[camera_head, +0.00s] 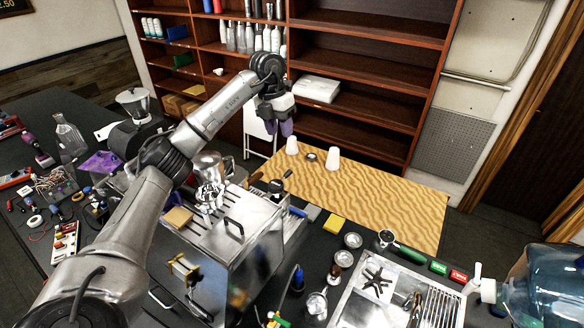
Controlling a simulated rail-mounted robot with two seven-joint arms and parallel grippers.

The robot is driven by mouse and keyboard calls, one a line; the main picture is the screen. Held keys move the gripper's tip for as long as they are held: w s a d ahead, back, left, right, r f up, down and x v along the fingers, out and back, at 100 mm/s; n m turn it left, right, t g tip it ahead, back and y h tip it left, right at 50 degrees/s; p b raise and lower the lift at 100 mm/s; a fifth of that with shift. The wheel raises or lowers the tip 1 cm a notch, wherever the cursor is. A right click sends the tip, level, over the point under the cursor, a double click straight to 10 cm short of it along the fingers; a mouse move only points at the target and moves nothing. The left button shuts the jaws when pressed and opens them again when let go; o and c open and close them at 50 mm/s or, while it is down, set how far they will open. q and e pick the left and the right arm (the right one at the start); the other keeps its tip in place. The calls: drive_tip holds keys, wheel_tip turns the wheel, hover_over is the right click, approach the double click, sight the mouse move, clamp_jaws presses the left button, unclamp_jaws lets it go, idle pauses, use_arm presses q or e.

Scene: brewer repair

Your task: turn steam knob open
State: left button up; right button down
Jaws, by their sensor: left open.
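The brewer (264,222) is a boxy steel machine at the lower middle, with a slotted top and a black handle on its upper face. I cannot pick out the steam knob for sure; small fittings show around the machine's near side, and part of it is behind my arm. My left gripper (278,128) is open and empty, with purple fingertips pointing down. It appears above and beyond the brewer, in front of the shelves, and touches nothing I can see. My right gripper is out of view.
A wood-patterned table (390,205) holds two white cups and is mostly bare. A metal tray (345,311) with tools lies at the bottom right, beside a large blue bottle (545,285). A brown shelf unit (372,95) stands behind. Tools crowd the left counter.

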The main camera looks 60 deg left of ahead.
sight(282, 183)
use_arm(q)
drive_tip(key=f, duration=0.4)
drive_tip(key=d+f+p, duration=0.1)
drive_tip(key=f, duration=0.3)
drive_tip(key=w+d+f, duration=0.1)
drive_tip(key=f, duration=0.3)
drive_tip(key=shift+d+f+p, duration=0.15)
drive_tip(key=shift+f+p, duration=0.2)
clamp_jaws()
